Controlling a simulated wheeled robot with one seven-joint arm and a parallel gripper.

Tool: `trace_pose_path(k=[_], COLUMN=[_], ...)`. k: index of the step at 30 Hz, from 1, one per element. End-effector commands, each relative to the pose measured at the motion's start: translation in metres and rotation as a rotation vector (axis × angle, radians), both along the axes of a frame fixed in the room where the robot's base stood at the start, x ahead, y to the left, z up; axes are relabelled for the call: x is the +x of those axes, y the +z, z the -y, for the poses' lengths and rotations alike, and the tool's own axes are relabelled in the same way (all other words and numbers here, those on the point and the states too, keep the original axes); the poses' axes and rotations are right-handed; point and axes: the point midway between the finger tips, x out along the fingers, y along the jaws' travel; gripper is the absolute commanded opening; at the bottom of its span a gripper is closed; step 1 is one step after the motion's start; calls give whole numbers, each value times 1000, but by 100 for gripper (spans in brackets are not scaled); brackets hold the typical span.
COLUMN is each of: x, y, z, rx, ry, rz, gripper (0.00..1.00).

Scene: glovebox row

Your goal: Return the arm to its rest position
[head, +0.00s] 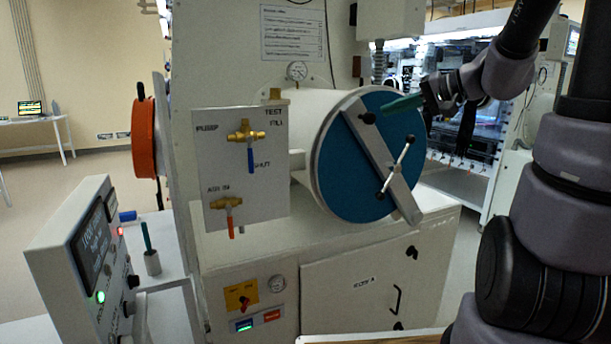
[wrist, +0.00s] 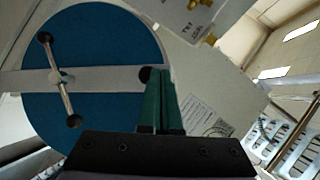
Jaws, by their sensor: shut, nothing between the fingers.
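My gripper (head: 402,105) is in front of the upper right part of the round blue door (head: 343,170) in the head view. Its green fingers point left, toward the black knob at the upper end of the door's grey bar (head: 372,150). In the wrist view the fingers (wrist: 160,102) are together and hold nothing. The blue door (wrist: 92,112) fills the left of that view, and the knob shows just beside the fingertips. I cannot tell whether the fingers touch it. My arm runs up and to the right from the gripper.
A valve panel (head: 240,165) with brass valves stands left of the door. An orange round cover (head: 144,137) and a control box (head: 90,260) with a green light are farther left. A cabinet (head: 380,285) is below the door. Another lit glovebox (head: 465,90) stands behind my arm.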

Motion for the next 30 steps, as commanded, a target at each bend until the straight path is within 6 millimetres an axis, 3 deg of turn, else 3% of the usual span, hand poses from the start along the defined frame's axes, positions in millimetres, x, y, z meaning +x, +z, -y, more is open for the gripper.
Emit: trace_pose_path(k=[1, 4, 9, 12, 18, 30], x=[-28, -78, -139, -158, -171, -171], y=[-1, -11, -19, -15, -6, -6], z=[-21, -37, -25, -9, 11, 14], rx=[-67, -215, -458, -550, -621, -626], ry=[52, 81, -14, -101, -215, -230], rz=[-62, -193, -292, -284, -244, -243], gripper=[0, 0, 0, 0, 0, 0])
